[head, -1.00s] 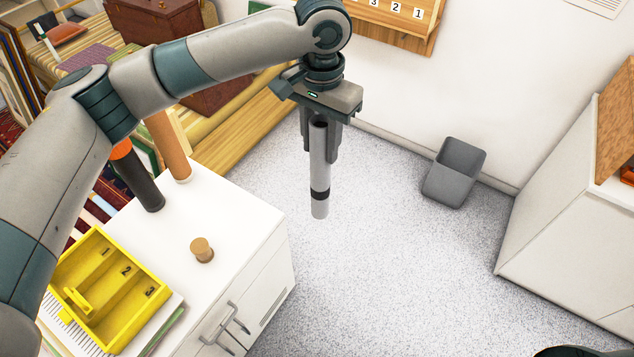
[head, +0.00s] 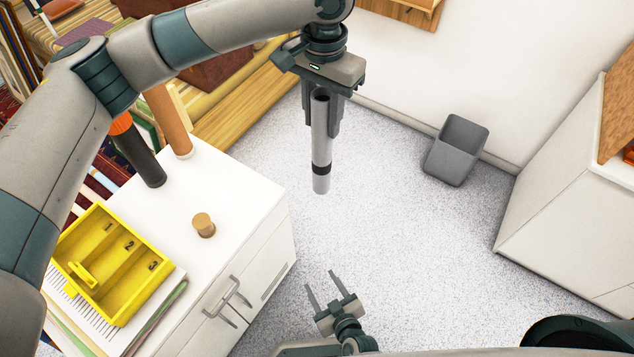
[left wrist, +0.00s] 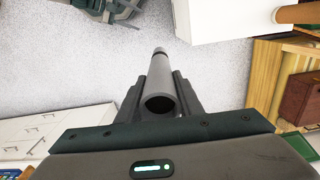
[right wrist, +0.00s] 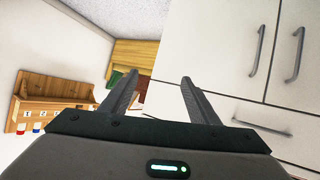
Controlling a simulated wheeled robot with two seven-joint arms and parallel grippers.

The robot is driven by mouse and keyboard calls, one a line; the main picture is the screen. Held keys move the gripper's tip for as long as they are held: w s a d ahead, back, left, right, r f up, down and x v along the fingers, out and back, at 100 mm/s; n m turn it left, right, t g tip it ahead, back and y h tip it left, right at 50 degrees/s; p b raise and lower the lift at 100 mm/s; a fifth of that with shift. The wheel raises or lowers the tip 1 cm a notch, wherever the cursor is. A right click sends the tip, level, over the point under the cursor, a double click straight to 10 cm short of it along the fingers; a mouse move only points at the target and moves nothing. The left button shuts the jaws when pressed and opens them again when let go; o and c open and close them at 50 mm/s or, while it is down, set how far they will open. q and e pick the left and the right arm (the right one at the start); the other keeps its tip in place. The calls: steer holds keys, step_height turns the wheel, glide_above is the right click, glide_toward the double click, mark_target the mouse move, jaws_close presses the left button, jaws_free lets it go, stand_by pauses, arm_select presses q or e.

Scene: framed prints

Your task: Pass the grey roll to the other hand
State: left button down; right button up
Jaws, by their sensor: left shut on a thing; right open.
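The grey roll (head: 321,150) is a slim tube with a dark band near its lower end. It hangs upright in my left gripper (head: 322,118), which is shut on its upper part over open floor. In the left wrist view the roll (left wrist: 160,85) sits between the fingers, with its open end towards the camera. My right gripper (head: 330,291) is low in the head view, below the roll and well apart from it. Its fingers are spread and empty, also in the right wrist view (right wrist: 160,95). The roll cannot be made out in the right wrist view.
A white cabinet (head: 245,210) stands at left. It carries a yellow numbered tray (head: 155,300), a cork-coloured stub (head: 203,225), a black tube (head: 145,165) and a brown tube (head: 168,120). A grey bin (head: 457,150) stands by the wall. The floor between is clear.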

steer(key=w+a+r+m+t+h, duration=0.1)
steer(key=w+a+r+t, duration=0.15)
steer(key=r, duration=0.55)
steer(key=w+a+r+t, duration=0.1)
steer(key=w+r+t, duration=0.15)
steer(key=r, duration=0.55)
steer(key=w+a+r+m+t+h, duration=0.1)
steer(key=w+r, duration=0.2)
steer(key=r, duration=0.5)
step_height(320, 180, up, 12)
steer(key=m+t+h, duration=0.1)
steer(key=m+h, duration=0.4)
steer(key=m, duration=0.1)
glide_toward(321, 145)
steer(key=shift+w+r+g, duration=0.2)
steer(key=shift+r+g, duration=0.2)
steer(key=shift+w, duration=0.1)
steer(key=shift+w+d, duration=0.35)
steer(key=shift+w, duration=1.6)
steer(key=shift+w+d, duration=0.3)
steer(key=shift+w, duration=1.65)
steer(key=shift+w+d, duration=0.35)
steer(key=shift+w, duration=1.6)
steer(key=c, duration=1.2)
arm_select(q)
steer(key=c, duration=1.2)
jaws_free()
arm_select(e)
steer(key=shift+o, duration=0.2)
